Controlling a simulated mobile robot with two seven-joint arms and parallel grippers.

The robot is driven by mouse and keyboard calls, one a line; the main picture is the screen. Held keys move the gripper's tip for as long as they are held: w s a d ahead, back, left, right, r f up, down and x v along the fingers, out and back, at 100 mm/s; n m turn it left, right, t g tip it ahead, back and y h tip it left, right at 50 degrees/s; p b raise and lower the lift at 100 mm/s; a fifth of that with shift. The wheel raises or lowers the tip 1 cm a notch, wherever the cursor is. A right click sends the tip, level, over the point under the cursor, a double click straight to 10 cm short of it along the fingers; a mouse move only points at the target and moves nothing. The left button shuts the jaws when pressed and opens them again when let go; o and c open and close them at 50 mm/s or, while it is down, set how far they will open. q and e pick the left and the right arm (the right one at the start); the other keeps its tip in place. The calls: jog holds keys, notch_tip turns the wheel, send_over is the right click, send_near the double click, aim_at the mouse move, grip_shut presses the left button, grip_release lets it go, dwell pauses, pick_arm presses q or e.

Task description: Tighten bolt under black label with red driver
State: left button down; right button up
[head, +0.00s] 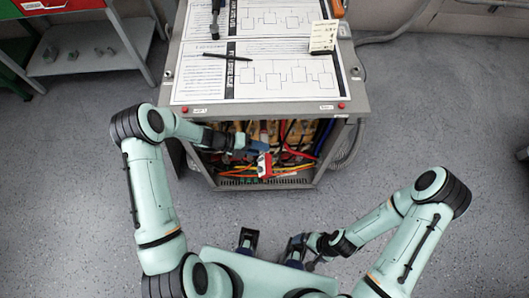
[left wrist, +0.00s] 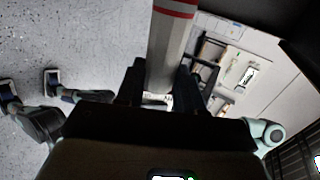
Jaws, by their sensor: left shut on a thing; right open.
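My left gripper (head: 254,147) reaches into the open front of the grey transformer cabinet (head: 350,90). In the left wrist view it (left wrist: 160,95) is shut on a thick grey cylinder with a red and white band (left wrist: 172,45), which looks like the red driver. A red and white piece (head: 265,165) shows just below this gripper in the head view; I cannot tell if it is the same tool. The bolt and the black label cannot be made out.
Yellow, orange, red and blue cables (head: 300,150) crowd the cabinet opening. On its top lie diagram sheets (head: 275,75), a black pen (head: 228,57), a dark tool (head: 215,18) and a white card (head: 323,37). A grey side table (head: 90,48) stands back left. The floor right is clear.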

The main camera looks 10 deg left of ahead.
aim_at(260, 159)
pick_arm(q)
jog(key=shift+w+a+r+p, duration=0.1)
jog(key=shift+w+r+p, duration=0.15)
jog(key=shift+w+p, duration=0.2)
dwell(1.7)
jog(key=shift+s, duration=0.15)
jog(key=shift+s+d+f, duration=0.1)
jog(key=shift+s+d, duration=0.15)
jog(key=shift+s, duration=0.45)
jog(key=shift+s+d, duration=0.2)
jog(key=shift+s, duration=0.55)
jog(key=shift+s+d+f, duration=0.1)
jog(key=shift+s+d, duration=0.15)
jog(key=shift+s, duration=0.45)
